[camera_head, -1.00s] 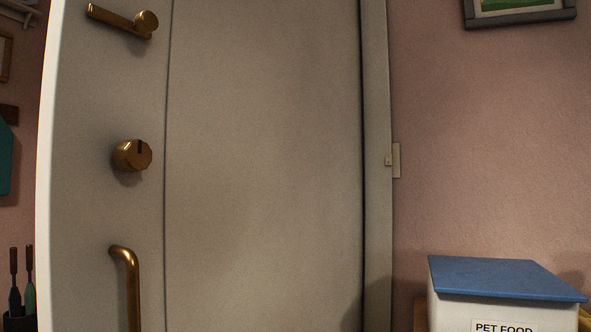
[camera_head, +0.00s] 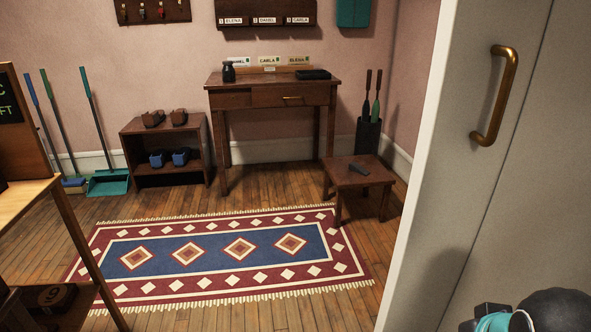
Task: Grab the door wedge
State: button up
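I cannot make out a door wedge for certain. A small dark grey object (camera_head: 362,170) lies on the low wooden stool (camera_head: 346,181) at the right of the rug; it is too small to tell whether it is a wedge. Part of my arm, dark with a teal cap, shows at the bottom right edge. My gripper is not in view.
The white cabinet door (camera_head: 455,190) with its brass handle (camera_head: 497,95) fills the right. A patterned rug (camera_head: 225,253) covers the floor ahead. A desk (camera_head: 272,97), shoe rack (camera_head: 167,150), umbrella stand (camera_head: 369,138) and brooms (camera_head: 97,125) stand along the wall. A table (camera_head: 35,187) is at left.

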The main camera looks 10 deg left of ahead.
aim_at(353, 166)
jog(key=u, duration=0.2)
jog(key=k, duration=0.5)
jog(key=u, duration=1)
jog(key=i, duration=4.5)
jog(key=z, duration=1.7)
jog(key=i, duration=0.3)
jog(key=z, duration=0.05)
